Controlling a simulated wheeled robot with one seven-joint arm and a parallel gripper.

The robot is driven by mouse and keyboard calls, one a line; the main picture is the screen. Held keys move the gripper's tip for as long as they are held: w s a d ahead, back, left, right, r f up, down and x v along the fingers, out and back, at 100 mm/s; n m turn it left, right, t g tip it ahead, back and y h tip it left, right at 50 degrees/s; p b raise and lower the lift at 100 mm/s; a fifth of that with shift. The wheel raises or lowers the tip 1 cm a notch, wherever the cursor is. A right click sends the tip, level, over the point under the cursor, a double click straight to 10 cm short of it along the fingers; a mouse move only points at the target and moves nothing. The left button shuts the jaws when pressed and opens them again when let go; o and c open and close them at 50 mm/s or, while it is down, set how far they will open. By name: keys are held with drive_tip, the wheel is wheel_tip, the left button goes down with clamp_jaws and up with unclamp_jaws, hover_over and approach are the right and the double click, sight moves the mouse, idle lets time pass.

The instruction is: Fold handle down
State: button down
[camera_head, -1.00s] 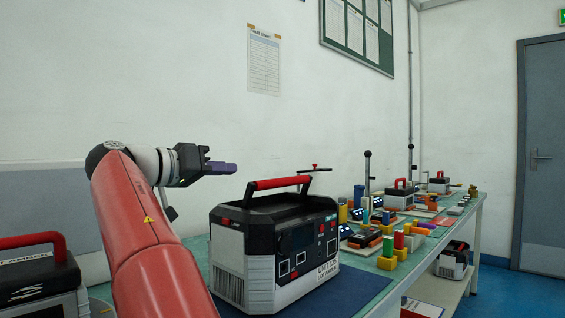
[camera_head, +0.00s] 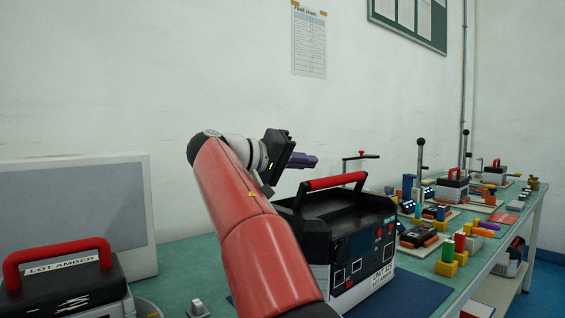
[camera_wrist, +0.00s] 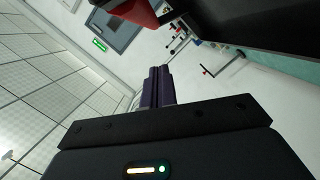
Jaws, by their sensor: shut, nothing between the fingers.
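A black and grey case (camera_head: 362,240) stands on the bench with a red carry handle (camera_head: 337,181) raised above its top. My gripper (camera_head: 314,161) is shut and empty. In the head view its purple fingers appear above and left of the raised handle, apart from it in the picture. In the wrist view the shut purple fingers (camera_wrist: 157,85) point up the picture. A red bar (camera_wrist: 136,10), probably the handle, shows at the top edge, apart from the fingertips. My arm hides the left part of the case in the head view.
Another case with a red handle (camera_head: 60,250), labelled LOT AMBER, stands at lower left before a grey panel (camera_head: 75,215). Coloured blocks (camera_head: 452,255), upright levers and more cases line the bench to the right.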

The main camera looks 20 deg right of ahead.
sight(330, 184)
drive_tip(key=shift+s+d+f+b, duration=0.35)
drive_tip(key=shift+s+f, duration=0.2)
drive_tip(key=shift+s, duration=0.25)
drive_tip(key=shift+s+d+f+b, duration=0.2)
drive_tip(key=shift+s+f+b, duration=0.3)
drive_tip(key=shift+s, duration=0.25)
